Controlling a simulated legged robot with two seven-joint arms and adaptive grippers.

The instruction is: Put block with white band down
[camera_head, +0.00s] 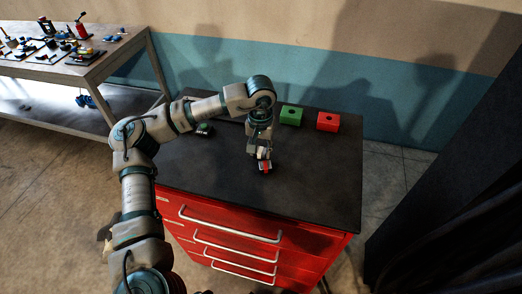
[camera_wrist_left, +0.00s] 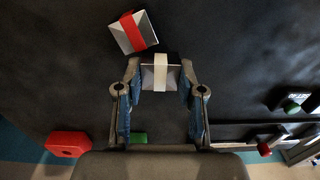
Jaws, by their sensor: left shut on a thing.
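The block with the white band (camera_wrist_left: 160,77) is between the fingers of my left gripper (camera_wrist_left: 160,72), which is shut on it. In the head view my left gripper (camera_head: 264,160) points down over the black top of the red cabinet (camera_head: 310,185); the white-banded block is too small to make out there. I cannot tell whether the block touches the top. A grey block with a red band (camera_wrist_left: 133,32) lies just beyond it, slightly left in the wrist view and apart from it. Its red band (camera_head: 265,168) shows beside the fingertips in the head view. My right gripper is not in view.
A green box (camera_head: 291,115) and a red box (camera_head: 328,121) stand at the cabinet's back edge. A dark item (camera_head: 204,130) lies at the back left. The right and front of the top are clear. A workbench (camera_head: 95,68) with tools stands at the far left.

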